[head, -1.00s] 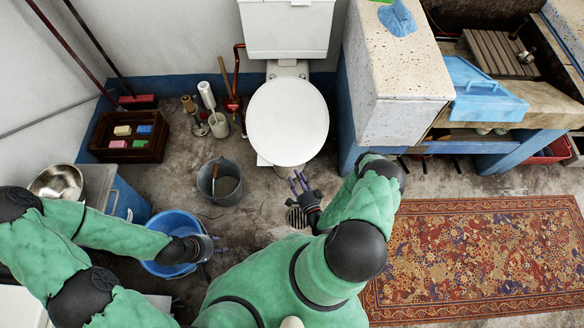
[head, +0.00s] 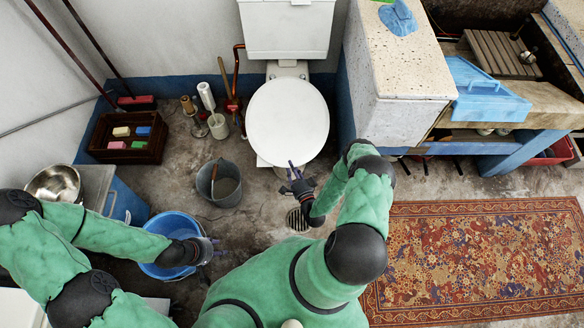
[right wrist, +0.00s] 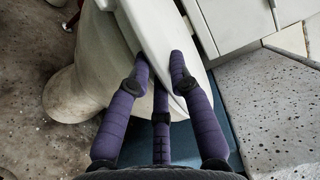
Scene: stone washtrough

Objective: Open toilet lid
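The toilet (head: 290,30) stands against the back wall, its white oval lid (head: 288,120) lying closed over the bowl. My right gripper (head: 294,172) is at the front edge of the lid. In the right wrist view its purple fingers (right wrist: 159,62) are spread apart, with the rim of the lid (right wrist: 168,35) showing between and beyond the fingertips. I cannot tell whether a finger touches it. My left gripper (head: 214,246) is low at the left, over the right side of the blue basin (head: 160,228); its fingers are too small to read.
A grey bucket (head: 219,183) stands left of the toilet's front. A speckled stone block (head: 403,80) rises close on the right. Brushes and a white roll (head: 206,96) stand left of the toilet. A patterned rug (head: 480,255) covers the floor at right.

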